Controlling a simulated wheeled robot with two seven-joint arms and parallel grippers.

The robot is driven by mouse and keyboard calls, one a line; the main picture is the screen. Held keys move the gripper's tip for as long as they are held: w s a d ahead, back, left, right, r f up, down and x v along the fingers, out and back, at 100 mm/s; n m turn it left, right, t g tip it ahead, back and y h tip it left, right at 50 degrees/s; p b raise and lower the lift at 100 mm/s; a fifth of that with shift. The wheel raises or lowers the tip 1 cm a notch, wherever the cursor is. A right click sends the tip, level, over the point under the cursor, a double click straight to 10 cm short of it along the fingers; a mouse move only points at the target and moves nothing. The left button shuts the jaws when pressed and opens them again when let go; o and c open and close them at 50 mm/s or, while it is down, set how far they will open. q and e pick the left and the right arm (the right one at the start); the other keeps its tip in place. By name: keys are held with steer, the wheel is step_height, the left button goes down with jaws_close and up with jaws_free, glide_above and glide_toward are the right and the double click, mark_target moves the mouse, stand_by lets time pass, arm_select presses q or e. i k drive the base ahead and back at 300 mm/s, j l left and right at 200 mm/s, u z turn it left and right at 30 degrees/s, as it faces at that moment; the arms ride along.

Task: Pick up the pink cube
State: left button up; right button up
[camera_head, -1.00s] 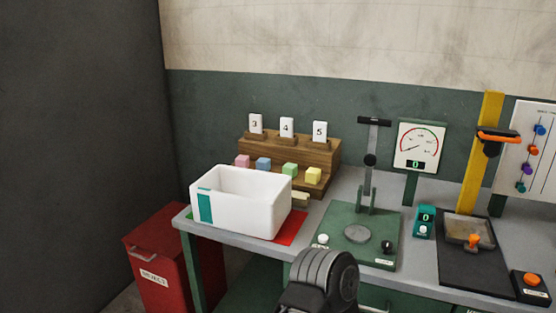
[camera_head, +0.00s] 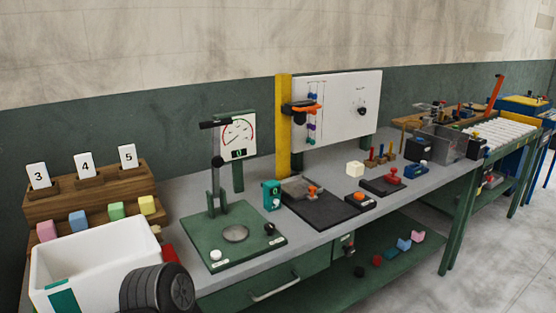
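A pink cube (camera_head: 47,231) sits at the left end of a row of coloured cubes on the lower step of a wooden rack, behind the white bin. Its lower part is hidden by the bin's rim. A blue cube (camera_head: 77,219), a green cube (camera_head: 117,210) and a yellow cube (camera_head: 147,205) stand to its right. Another pink block (camera_head: 417,236) lies on the shelf under the bench, its shape less clear. A black rounded part of my own arm shows at the bottom left. Neither gripper is in view.
The white bin (camera_head: 100,262) stands in front of the rack. A green press (camera_head: 232,240) stands right of it. A black plate with a yellow post (camera_head: 283,130) is farther right. A drawer handle (camera_head: 275,285) juts from the bench front. Floor at the right is clear.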

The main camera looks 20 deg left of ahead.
mark_target(46, 231)
steer(key=k+j, duration=0.3)
steer(key=j, duration=0.2)
steer(key=k+j, duration=0.25)
steer(key=j, duration=0.25)
steer(key=k+j, duration=0.3)
steer(key=j, duration=0.2)
steer(key=k+j+z, duration=0.1)
steer(key=k+j, duration=0.15)
steer(key=j, duration=0.25)
steer(key=k+j, duration=0.3)
steer(key=j, duration=0.15)
